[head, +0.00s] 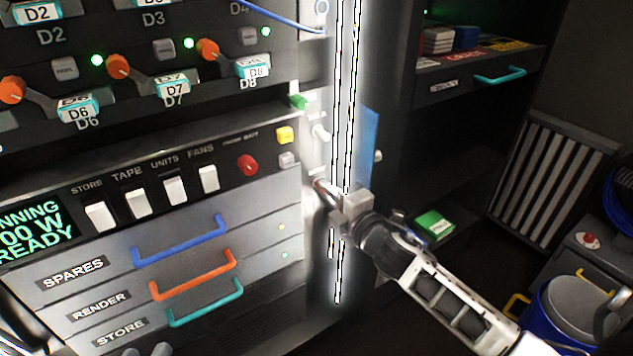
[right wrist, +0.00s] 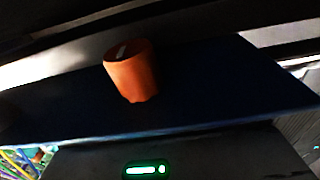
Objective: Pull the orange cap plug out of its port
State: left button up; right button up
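The orange cap plug (right wrist: 131,74) shows in the right wrist view, left of centre. It is a tapered orange cup shape with a pale mark on its top, standing out from a dark blue panel (right wrist: 215,85). I cannot make out the plug in the head view. My right gripper (head: 336,196) is at the lit vertical strip beside the rack, right of centre in the head view. No finger is clearly seen touching the plug, and its opening is unclear. My left gripper cannot be made out with certainty; small grey shapes at the bottom edge are cut off.
The rack at left has orange knobs (head: 118,66), white switches (head: 137,203) and drawers with blue, orange and teal handles (head: 205,303). A shelf cabinet with a teal handle (head: 500,75) stands right. A blue bin (head: 570,310) is at lower right. Coloured cables (right wrist: 22,160) show in the wrist view.

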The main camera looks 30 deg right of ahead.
grip_shut()
jog(key=shift+s+d+p, duration=0.2)
jog(key=shift+s+p, duration=0.3)
jog(key=shift+s, duration=2.05)
jog(key=s+p, duration=0.1)
jog(key=s, duration=0.8)
jog(key=shift+d, duration=0.35)
